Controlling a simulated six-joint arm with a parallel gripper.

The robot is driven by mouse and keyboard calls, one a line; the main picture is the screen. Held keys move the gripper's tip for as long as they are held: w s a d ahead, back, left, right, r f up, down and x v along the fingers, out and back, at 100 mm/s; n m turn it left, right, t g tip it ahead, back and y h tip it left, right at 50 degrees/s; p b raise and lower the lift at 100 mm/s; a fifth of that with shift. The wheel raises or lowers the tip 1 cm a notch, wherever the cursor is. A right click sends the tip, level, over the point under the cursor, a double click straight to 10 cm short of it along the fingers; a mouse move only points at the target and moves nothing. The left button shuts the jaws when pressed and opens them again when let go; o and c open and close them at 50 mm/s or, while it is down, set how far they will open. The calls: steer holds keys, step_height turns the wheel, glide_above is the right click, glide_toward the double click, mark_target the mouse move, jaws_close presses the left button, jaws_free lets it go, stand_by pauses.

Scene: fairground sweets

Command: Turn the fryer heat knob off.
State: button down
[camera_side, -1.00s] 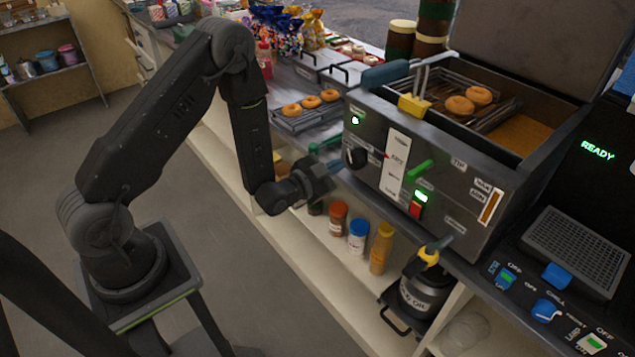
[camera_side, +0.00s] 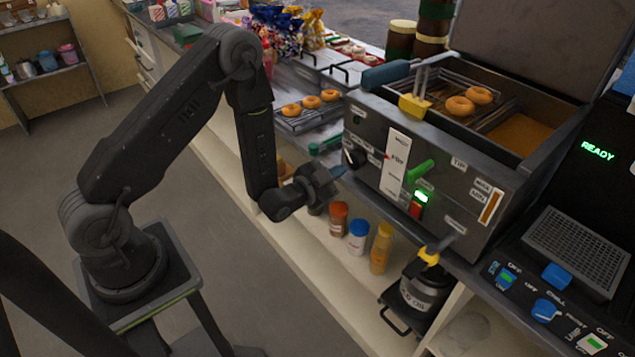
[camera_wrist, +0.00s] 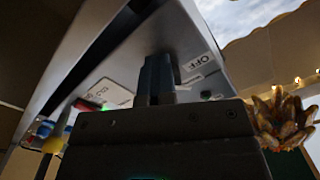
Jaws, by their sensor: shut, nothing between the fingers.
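The fryer (camera_side: 455,200) is a dark metal box with a labelled front panel. Its black heat knob (camera_side: 352,158) shows at the panel's left part in the side view, close to my gripper (camera_side: 337,172). My gripper is shut with nothing in it and stands just in front of and below the knob, apparently a little apart from it. In the wrist view, my shut fingers (camera_wrist: 157,75) point at the panel beside an OFF label (camera_wrist: 200,62). The knob is not distinguishable there, perhaps hidden behind my fingers. The small upper-left panel lamp (camera_side: 358,118) looks dark.
A green lever (camera_side: 420,170), a lit green indicator (camera_side: 421,197) and a red switch (camera_side: 416,210) are on the panel. A yellow-collared drain tap (camera_side: 430,255) juts out low. Doughnuts (camera_side: 460,106) lie in the basket. Bottles (camera_side: 357,236) stand below my gripper.

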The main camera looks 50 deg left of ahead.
steer(key=shift+w+d+f, duration=0.1)
steer(key=shift+w+d, duration=0.15)
steer(key=shift+d, duration=0.2)
steer(key=shift+w+d+f, duration=0.1)
steer(key=shift+w+d, duration=0.1)
steer(key=shift+d, duration=0.3)
steer(key=shift+f, duration=0.45)
steer(key=shift+s, duration=0.25)
steer(key=s, duration=0.5)
steer(key=shift+s+a, duration=0.2)
